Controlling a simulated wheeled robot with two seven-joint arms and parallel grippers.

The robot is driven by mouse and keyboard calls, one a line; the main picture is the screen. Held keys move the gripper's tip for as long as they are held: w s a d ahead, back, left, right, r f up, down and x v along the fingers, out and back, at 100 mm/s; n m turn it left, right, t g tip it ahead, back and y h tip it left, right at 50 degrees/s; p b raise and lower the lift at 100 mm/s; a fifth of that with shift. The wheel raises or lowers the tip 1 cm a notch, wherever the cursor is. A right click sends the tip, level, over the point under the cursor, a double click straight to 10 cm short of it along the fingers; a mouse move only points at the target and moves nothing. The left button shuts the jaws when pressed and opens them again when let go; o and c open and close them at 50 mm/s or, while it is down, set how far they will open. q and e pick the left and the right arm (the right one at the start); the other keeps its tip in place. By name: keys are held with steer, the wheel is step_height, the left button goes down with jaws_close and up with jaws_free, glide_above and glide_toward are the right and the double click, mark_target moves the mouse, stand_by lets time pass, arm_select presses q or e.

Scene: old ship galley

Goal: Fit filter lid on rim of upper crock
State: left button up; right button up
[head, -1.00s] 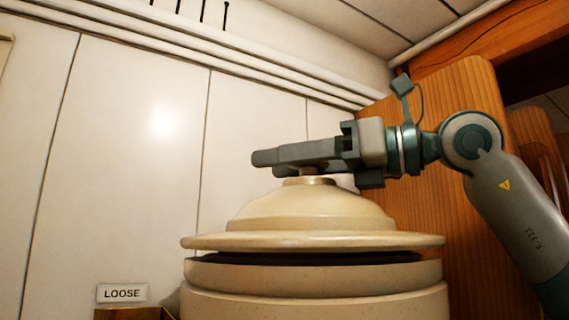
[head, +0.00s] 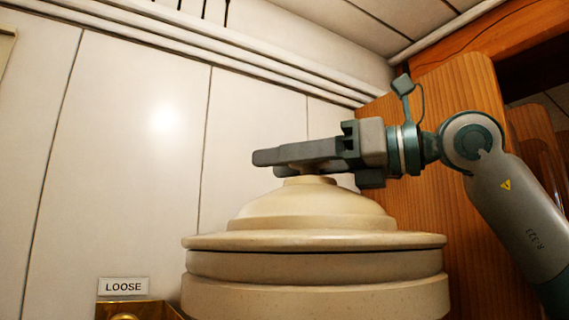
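The filter lid (head: 312,212) is a cream dome with a wide flat brim and a small knob on top. It lies level on the upper crock (head: 315,267), a cream stoneware vessel with a stepped band under its rim. The far side of the rim is hidden. My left gripper is out of view.
A wooden panel (head: 440,215) rises close behind my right arm. White wall panels (head: 130,170) stand behind; the space left of the lid is free.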

steer(key=o, duration=0.5)
steer(key=shift+s, duration=0.15)
steer(key=shift+f, duration=0.2)
steer(key=shift+s+d+b, duration=0.15)
steer(key=shift+d+b, duration=0.3)
steer(key=shift+d, duration=0.2)
steer(key=b+v, duration=0.5)
steer(key=v, duration=1)
steer(key=shift+r, duration=0.1)
steer(key=shift+s+d, duration=0.3)
steer(key=shift+d, duration=0.3)
